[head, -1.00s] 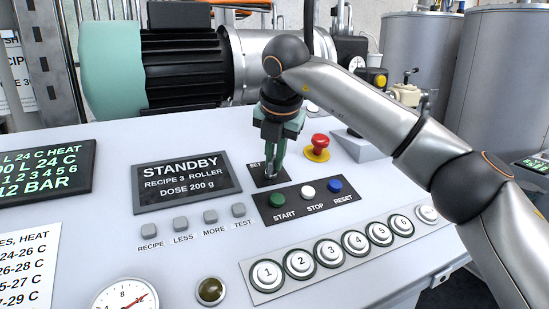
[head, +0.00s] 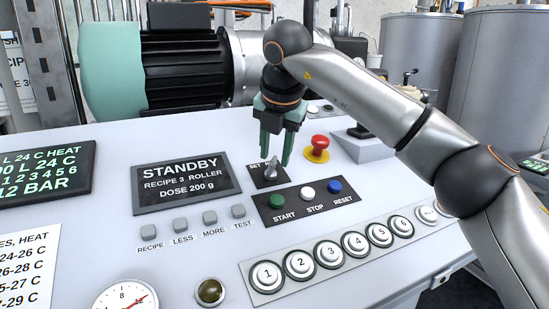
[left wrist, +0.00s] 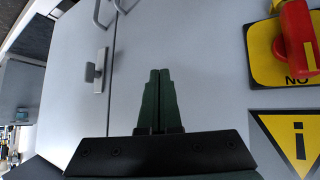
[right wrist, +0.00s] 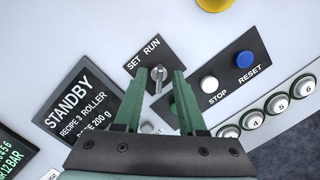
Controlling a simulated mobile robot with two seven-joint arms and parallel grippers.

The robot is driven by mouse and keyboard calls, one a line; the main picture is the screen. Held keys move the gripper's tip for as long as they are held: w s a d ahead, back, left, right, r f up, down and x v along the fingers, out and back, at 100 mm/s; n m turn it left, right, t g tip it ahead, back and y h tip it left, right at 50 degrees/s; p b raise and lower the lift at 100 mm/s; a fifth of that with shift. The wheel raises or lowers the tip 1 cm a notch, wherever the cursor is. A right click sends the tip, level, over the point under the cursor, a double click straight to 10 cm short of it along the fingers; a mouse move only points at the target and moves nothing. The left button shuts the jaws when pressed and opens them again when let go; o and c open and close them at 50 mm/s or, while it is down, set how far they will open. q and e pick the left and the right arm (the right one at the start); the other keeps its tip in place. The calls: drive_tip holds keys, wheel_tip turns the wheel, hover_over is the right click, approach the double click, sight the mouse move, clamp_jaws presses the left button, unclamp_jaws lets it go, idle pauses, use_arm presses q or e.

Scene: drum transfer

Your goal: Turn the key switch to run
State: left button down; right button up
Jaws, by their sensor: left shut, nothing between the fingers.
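The key switch (head: 271,171) is a small grey knob on a black plate marked SET and RUN, right of the STANDBY display. It also shows in the right wrist view (right wrist: 158,74), between the finger ends, its handle pointing toward the RUN side as far as I can tell. My right gripper (head: 275,161) is open and empty, its fingertips just above and behind the knob, with no contact that I can see. Its fingers (right wrist: 159,76) are spread in the right wrist view. My left gripper (left wrist: 159,73) is shut and empty in front of a grey cabinet, outside the head view.
The STANDBY display (head: 185,179) is left of the switch. A red mushroom button (head: 319,142) stands close right. START (head: 277,201), STOP (head: 308,192) and RESET (head: 335,186) buttons lie in front. In the left wrist view, a red rotary handle (left wrist: 296,36) is at the upper right.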

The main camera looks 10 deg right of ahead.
drive_tip(key=v, duration=1)
drive_tip(key=shift+r+p, duration=0.2)
drive_tip(key=shift+p, duration=0.15)
drive_tip(key=shift+s, duration=0.1)
